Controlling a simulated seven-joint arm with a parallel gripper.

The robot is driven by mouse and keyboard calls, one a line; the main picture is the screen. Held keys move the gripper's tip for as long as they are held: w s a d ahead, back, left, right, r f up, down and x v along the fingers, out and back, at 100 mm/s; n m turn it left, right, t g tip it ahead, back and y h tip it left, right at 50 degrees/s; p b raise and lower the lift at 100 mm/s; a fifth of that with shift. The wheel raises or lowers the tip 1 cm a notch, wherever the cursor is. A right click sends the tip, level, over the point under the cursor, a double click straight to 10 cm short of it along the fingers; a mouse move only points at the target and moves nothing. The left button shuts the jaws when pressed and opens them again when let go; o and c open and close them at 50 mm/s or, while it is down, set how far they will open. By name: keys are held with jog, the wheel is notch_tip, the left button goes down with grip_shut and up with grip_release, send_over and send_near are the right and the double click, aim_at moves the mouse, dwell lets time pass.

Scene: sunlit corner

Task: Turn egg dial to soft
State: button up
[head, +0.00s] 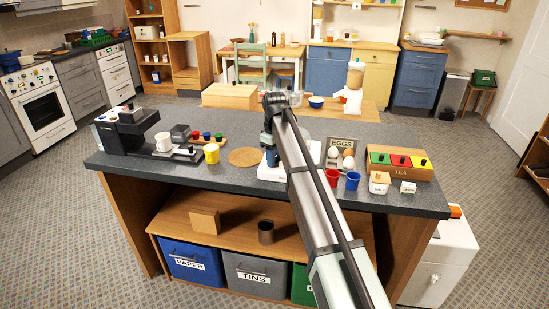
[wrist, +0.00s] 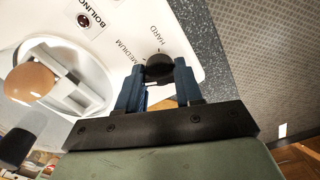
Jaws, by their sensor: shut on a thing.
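The egg cooker (head: 268,174) is a white appliance on the grey counter, partly hidden behind my arm in the head view. The wrist view shows its white panel (wrist: 197,25) with the words BOILING, MEDIUM and HARD; no SOFT label is visible. The black egg dial (wrist: 158,66) sits on this panel. A small mark near its upper edge lies between MEDIUM and HARD, nearer HARD. My gripper (wrist: 158,76) is shut on the dial, one blue finger on each side. A brown egg (wrist: 30,82) rests in a holder on the cooker's round dish.
An EGGS rack (head: 345,143), red cup (head: 333,178), blue cup (head: 352,181) and TEA box (head: 400,163) stand right of my arm. A yellow mug (head: 211,153), cork mat (head: 245,157) and coffee machine (head: 127,130) are to the left.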

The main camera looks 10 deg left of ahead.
jog(key=shift+n, duration=2.3)
jog(key=o, duration=1)
jog(key=shift+o, duration=0.2)
notch_tip(320, 180, up, 14)
jog(key=shift+f, duration=0.15)
